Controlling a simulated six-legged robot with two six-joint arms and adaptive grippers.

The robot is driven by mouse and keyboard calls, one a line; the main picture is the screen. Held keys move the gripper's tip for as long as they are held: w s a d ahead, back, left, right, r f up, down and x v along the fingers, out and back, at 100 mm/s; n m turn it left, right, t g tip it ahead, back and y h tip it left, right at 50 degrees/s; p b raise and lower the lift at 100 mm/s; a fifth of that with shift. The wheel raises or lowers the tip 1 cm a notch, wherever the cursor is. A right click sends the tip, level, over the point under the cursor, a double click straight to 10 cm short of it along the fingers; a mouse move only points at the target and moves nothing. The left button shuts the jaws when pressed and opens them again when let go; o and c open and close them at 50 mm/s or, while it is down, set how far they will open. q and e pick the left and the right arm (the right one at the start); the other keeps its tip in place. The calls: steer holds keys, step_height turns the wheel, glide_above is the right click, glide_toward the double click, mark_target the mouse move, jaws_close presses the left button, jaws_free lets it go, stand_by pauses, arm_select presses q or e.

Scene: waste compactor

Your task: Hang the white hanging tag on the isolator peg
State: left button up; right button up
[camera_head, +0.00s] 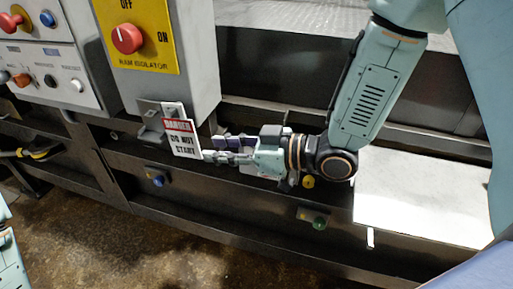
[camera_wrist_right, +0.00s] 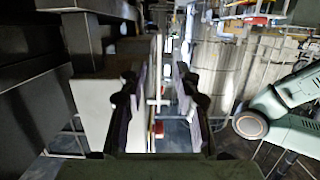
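The white hanging tag (camera_head: 184,146), with a red DANGER band and DO NOT START lettering, is upright just below the isolator box in the head view. Its top meets the grey bracket (camera_head: 149,109) under the box; whether its hole is around the isolator peg cannot be told. My right gripper (camera_head: 208,155) is just right of the tag, its fingertips close to the tag's edge. In the right wrist view the fingers (camera_wrist_right: 160,95) stand apart with an empty gap; a pale panel (camera_wrist_right: 93,115), seemingly the tag, is left of them. My left gripper is not visible.
The grey isolator box with its yellow plate (camera_head: 146,60) and red knob (camera_head: 127,39) is above the tag. A button panel (camera_head: 50,72) is at the left. Dark metal ledges run below, with a blue button (camera_head: 158,181) and a green button (camera_head: 319,223).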

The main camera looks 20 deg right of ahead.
steer(key=v, duration=0.8)
steer(key=shift+d, duration=0.2)
stand_by(0.3)
steer(key=shift+w+f, duration=0.1)
